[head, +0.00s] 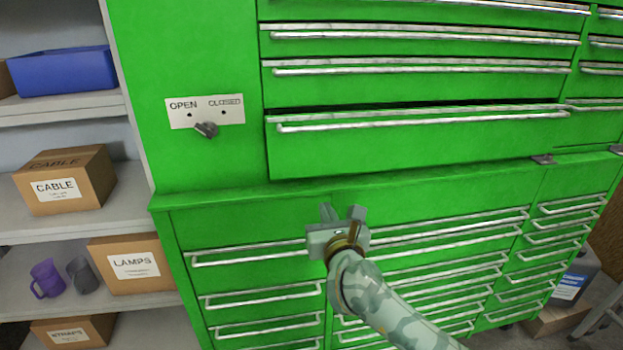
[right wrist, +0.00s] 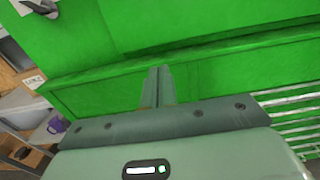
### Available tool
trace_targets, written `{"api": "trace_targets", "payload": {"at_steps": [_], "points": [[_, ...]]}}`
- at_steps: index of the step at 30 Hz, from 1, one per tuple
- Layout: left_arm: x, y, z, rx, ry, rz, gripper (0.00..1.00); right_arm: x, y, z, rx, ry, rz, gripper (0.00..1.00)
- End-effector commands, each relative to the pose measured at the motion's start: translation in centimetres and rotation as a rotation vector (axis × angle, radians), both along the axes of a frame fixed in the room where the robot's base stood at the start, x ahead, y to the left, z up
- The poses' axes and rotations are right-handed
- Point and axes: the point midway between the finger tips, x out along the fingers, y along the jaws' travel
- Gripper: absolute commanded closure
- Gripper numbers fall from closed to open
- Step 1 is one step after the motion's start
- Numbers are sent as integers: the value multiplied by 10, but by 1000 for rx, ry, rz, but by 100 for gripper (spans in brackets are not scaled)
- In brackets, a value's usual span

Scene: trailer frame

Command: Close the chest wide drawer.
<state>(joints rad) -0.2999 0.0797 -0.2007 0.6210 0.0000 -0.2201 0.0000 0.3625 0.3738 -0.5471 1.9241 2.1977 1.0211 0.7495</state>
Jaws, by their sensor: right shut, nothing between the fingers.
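The green chest (head: 220,160) fills the middle and right of the head view. Its wide bottom drawer (head: 420,148) in the upper section has a long silver bar handle near its top edge. A dark gap along the top and shadow at its left and lower edges suggest that it stands slightly out. My right gripper (head: 342,212) is below this drawer, in front of the ledge of the lower section. In the right wrist view its fingers (right wrist: 158,85) are together and empty, pointing at the green front. I cannot tell whether they touch it. My left gripper is not in view.
An OPEN/CLOSED plate with a knob (head: 206,129) is left of the drawer. The lower section has several barred drawers (head: 262,293). Shelves at left hold a blue bin (head: 62,72), a CABLE box (head: 65,180), a LAMPS box (head: 132,265) and a purple mug (head: 47,279).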

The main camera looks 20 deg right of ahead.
Motion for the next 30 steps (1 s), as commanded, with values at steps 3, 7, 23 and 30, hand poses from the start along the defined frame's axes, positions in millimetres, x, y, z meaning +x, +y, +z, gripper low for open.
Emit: {"api": "trace_targets", "payload": {"at_steps": [3,7,23,30], "points": [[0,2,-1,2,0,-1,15,9,-1,0,12,-4,0,100],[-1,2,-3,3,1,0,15,31,-3,0,8,-5,-1,100],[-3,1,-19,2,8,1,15,128,-14,0,5,-5,-1,100],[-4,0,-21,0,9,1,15,138,-15,0,6,-4,1,100]]}}
